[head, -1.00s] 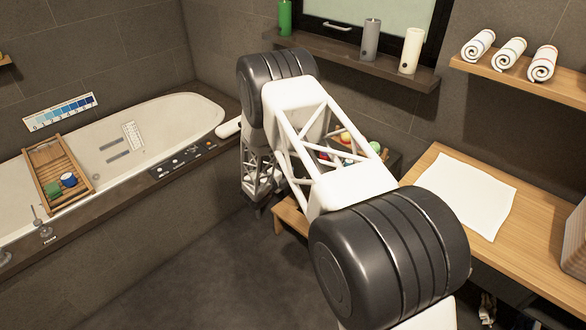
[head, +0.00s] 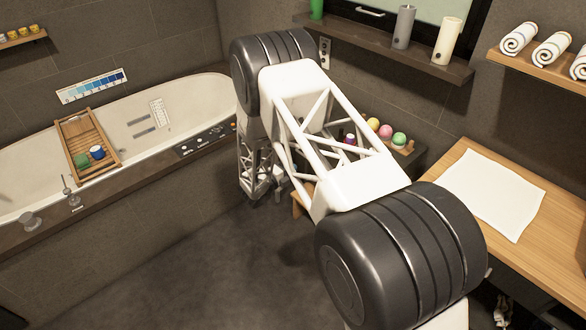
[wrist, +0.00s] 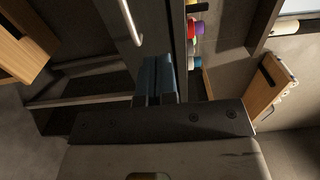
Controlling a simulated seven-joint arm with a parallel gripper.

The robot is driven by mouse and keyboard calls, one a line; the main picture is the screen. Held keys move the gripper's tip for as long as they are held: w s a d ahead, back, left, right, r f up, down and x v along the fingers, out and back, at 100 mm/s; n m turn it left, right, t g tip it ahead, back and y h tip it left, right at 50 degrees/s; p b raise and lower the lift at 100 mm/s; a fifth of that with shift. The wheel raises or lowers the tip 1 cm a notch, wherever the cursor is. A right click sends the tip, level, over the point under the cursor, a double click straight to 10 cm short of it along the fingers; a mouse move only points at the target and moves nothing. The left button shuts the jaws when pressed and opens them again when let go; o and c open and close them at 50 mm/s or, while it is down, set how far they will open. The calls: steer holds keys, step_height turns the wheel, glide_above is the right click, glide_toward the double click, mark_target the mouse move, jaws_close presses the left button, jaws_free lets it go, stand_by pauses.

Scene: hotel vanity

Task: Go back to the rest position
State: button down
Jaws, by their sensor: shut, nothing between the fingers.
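My gripper shows in the wrist view (wrist: 158,78) with its two dark fingers side by side, shut and empty. In the head view my arm reaches across the middle, and its far end hangs down between the bathtub (head: 185,95) and the wooden counter (head: 480,160). The fingertips are too small and covered to make out there. Nothing hangs from the gripper in either view.
Several coloured balls (head: 399,139) sit on a low shelf behind my arm. A white sheet (head: 490,195) lies on the counter. Candles (head: 447,41) stand on the window ledge, and rolled towels (head: 519,37) on the right shelf. The floor at front left is clear.

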steer(key=shift+r, duration=0.1)
stand_by(0.3)
steer(key=s+d+r+m+g+h, duration=0.1)
steer(key=s+d+r+m+g, duration=0.25)
steer(key=d+r+m, duration=0.4)
steer(key=s+d+r+m+g, duration=0.2)
steer(key=d+r+m+g, duration=0.25)
steer(key=r, duration=0.65)
steer(key=s+d+r+m+g+y, duration=0.3)
steer(key=s+d+r+m+g, duration=0.1)
steer(key=s+d+r+m, duration=0.7)
steer(key=s+r+m+y, duration=0.3)
steer(key=s+m, duration=0.4)
steer(key=s, duration=0.4)
steer(key=s+d+r+m+t+y, duration=0.1)
steer(key=s+r+m+y, duration=0.3)
steer(key=s, duration=0.8)
steer(key=s+r+m+y, duration=0.3)
steer(key=s+r+m, duration=0.4)
steer(key=s+m, duration=0.4)
steer(key=shift+s+d+r+t+y, duration=0.15)
steer(key=shift+d+t+y, duration=0.15)
steer(key=shift+t+y, duration=0.1)
